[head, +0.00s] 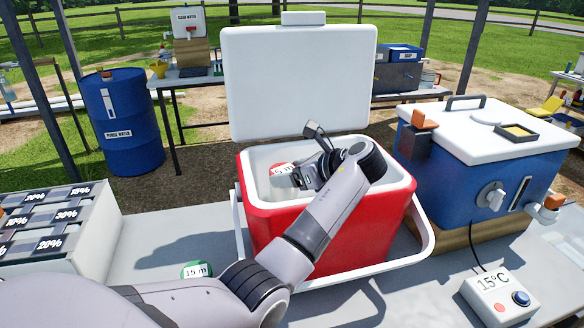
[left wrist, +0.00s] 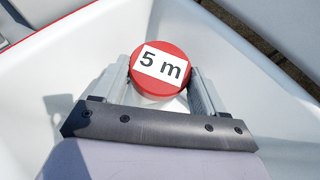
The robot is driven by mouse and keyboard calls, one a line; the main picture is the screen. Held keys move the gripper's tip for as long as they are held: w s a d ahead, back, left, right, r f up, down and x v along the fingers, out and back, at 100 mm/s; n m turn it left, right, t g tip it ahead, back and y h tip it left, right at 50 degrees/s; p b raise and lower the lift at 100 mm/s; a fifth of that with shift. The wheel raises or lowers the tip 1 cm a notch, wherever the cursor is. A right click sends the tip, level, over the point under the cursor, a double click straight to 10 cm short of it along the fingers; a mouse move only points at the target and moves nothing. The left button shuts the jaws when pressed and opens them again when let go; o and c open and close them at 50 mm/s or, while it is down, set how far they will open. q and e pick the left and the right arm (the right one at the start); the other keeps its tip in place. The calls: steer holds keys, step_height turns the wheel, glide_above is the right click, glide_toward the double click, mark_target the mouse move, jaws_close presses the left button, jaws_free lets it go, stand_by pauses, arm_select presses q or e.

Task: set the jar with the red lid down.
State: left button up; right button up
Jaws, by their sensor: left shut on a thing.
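The jar with the red lid (head: 283,169) is inside the open red cooler (head: 330,238), near its white inner wall. In the left wrist view the red lid (left wrist: 150,84) carries a white label reading "5 m". My left gripper (head: 296,176) reaches down into the cooler and is shut on this jar, with one finger on each side, as the left wrist view (left wrist: 160,88) shows. The jar's body below the lid is mostly hidden, and I cannot tell whether its base touches the cooler floor. My right gripper is not in view.
The cooler's white lid (head: 298,82) stands raised behind it. A jar with a green lid (head: 196,270) marked "15 m" is on the table, partly behind my arm. A blue box with a white top (head: 478,150) stands at right, and a temperature unit (head: 499,298) reads 15°C.

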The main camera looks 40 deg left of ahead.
arm_select(q)
steer(key=shift+f, duration=0.1)
steer(key=o, duration=1.3)
steer(key=v, duration=0.6)
steer(key=b+v, duration=0.1)
steer(key=v, duration=0.5)
steer(key=shift+r, duration=0.55)
